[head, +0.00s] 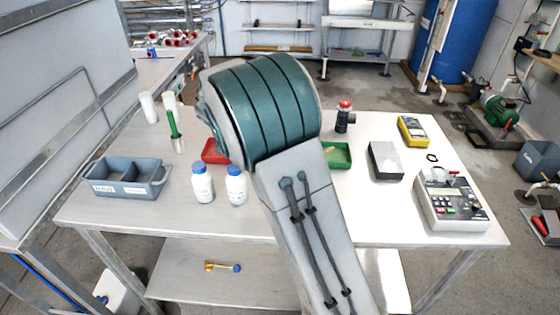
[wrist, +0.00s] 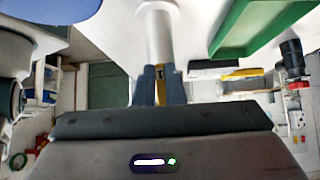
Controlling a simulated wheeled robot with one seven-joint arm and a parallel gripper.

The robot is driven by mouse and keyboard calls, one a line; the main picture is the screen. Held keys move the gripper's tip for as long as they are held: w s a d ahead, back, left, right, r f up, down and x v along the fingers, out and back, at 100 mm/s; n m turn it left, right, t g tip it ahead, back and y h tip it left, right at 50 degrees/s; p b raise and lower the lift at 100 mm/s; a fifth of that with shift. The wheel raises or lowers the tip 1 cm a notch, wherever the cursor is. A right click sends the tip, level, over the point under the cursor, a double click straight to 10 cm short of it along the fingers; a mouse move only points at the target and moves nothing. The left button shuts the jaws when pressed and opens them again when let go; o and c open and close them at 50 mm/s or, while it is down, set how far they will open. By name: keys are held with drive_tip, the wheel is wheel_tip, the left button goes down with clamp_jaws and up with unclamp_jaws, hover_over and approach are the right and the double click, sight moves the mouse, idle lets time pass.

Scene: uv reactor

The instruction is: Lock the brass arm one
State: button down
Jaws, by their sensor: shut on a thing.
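In the wrist view my gripper (wrist: 161,72) is shut on a narrow brass-yellow piece (wrist: 161,92) between its two dark blue-grey fingers. Only a thin strip of the piece shows, so I cannot tell its full shape or whether it is a lockable arm. A white cylinder (wrist: 157,35) stands just beyond the fingertips; I cannot tell whether they touch. In the head view my own arm hides the gripper. A brass fitting with a blue end (head: 222,267) lies on the lower shelf.
The white table (head: 290,228) holds a grey divided bin (head: 125,191), two blue-capped white bottles (head: 203,184) and a green tray (head: 337,155). A grey box (head: 386,160) and a control unit (head: 452,200) stand at the right. The table's front middle is mostly clear.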

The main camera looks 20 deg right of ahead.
idle(0.3)
drive_tip(key=c, duration=1.5)
unclamp_jaws()
drive_tip(key=v, duration=1.3)
drive_tip(key=shift+a+r, duration=0.15)
drive_tip(key=shift+r, duration=0.2)
